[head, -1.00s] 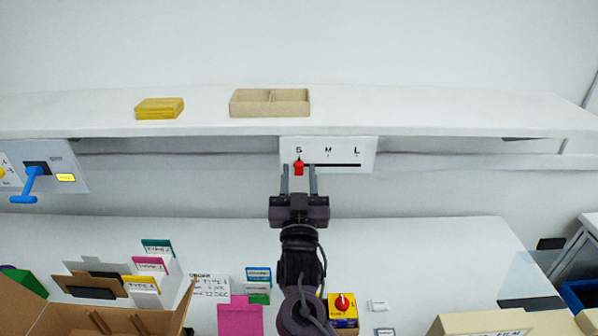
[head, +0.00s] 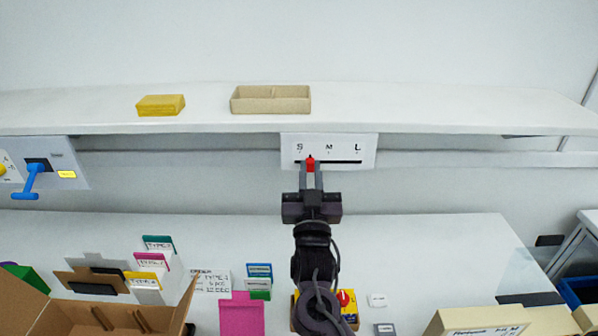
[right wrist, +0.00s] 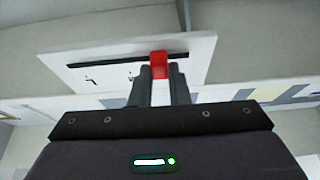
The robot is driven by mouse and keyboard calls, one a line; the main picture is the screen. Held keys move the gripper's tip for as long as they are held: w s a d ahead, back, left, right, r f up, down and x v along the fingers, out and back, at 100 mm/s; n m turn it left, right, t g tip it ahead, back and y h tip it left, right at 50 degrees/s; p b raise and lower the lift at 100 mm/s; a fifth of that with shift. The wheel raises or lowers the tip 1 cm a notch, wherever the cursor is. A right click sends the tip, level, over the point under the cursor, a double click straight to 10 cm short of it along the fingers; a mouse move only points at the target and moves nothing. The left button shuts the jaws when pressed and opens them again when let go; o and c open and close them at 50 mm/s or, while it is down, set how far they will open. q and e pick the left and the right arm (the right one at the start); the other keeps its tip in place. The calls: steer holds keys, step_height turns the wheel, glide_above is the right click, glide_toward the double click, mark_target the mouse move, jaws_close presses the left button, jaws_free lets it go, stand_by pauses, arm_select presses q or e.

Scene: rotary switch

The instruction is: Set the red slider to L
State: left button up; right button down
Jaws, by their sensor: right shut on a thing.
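The white slider panel (head: 362,142) hangs under the shelf front, marked S, M and L from left to right above a black slot. The red slider (head: 310,163) sits in the slot between S and M, closer to S. My right gripper (head: 311,172) is shut on the red slider from the front. In the right wrist view the two fingers stand against the red slider (right wrist: 159,64), with part of the slot (right wrist: 100,61) showing beside it. My left gripper is not in view.
The white shelf (head: 420,108) holds a yellow block (head: 160,105) and a beige tray (head: 270,100). A blue lever (head: 30,182) is at the far left. Below are a cardboard box (head: 100,318), file cards, a pink sheet (head: 241,316) and a red knob on a yellow base (head: 346,299).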

steer(key=d, duration=1)
steer(key=shift+d, duration=0.15)
steer(key=c, duration=1.4)
jaws_free()
steer(key=shift+d, duration=0.1)
steer(key=shift+o, duration=0.2)
